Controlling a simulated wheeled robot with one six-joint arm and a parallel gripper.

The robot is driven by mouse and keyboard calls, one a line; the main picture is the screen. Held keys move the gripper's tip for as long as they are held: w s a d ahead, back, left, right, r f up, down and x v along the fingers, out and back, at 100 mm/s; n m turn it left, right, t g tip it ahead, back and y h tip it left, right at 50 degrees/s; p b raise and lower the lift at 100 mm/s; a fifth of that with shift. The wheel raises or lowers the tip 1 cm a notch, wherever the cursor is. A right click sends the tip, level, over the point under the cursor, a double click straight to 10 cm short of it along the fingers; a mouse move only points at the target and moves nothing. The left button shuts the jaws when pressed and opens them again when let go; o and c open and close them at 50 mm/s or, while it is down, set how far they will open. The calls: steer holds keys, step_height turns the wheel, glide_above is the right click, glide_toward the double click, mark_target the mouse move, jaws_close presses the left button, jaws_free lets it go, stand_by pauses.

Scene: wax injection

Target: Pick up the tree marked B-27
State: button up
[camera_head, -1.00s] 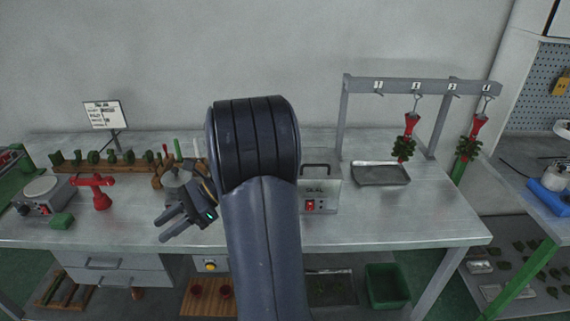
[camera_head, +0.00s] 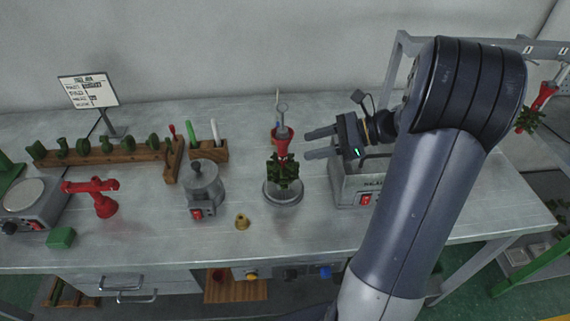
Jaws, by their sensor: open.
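A wax tree (camera_head: 283,166) with a red cup on top, green pieces below and a wire hook above stands upright on a round metal base (camera_head: 284,194) mid-bench. Another red and green tree (camera_head: 541,98) hangs from the rack at the right edge. I cannot read a B-27 mark on either tree. My gripper (camera_head: 308,143) is open and empty. Its two fingers point left, just right of the standing tree's red cup, with no clear contact visible. My arm hides part of the rack and whatever hangs behind it.
A grey box with a red switch (camera_head: 352,182) stands beneath my gripper. A small pot (camera_head: 203,189), a brass piece (camera_head: 242,221), a red stand (camera_head: 98,196), a wooden rack of green pieces (camera_head: 104,153) and a sign (camera_head: 88,91) stand left. The bench front is mostly clear.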

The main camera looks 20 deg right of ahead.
mark_target(276, 162)
steer(key=shift+w+d+p+x, duration=0.1)
steer(key=shift+w+p+x, duration=0.15)
steer(key=shift+x, duration=1.5)
steer(key=shift+w+d+p+x, duration=0.1)
steer(key=shift+w+p+x, duration=0.1)
steer(key=shift+x, duration=1.5)
steer(key=shift+w+d+p+x, duration=0.15)
steer(key=shift+p+x, duration=0.1)
steer(key=shift+x, duration=1.5)
steer(key=shift+a+f, duration=0.1)
jaws_close()
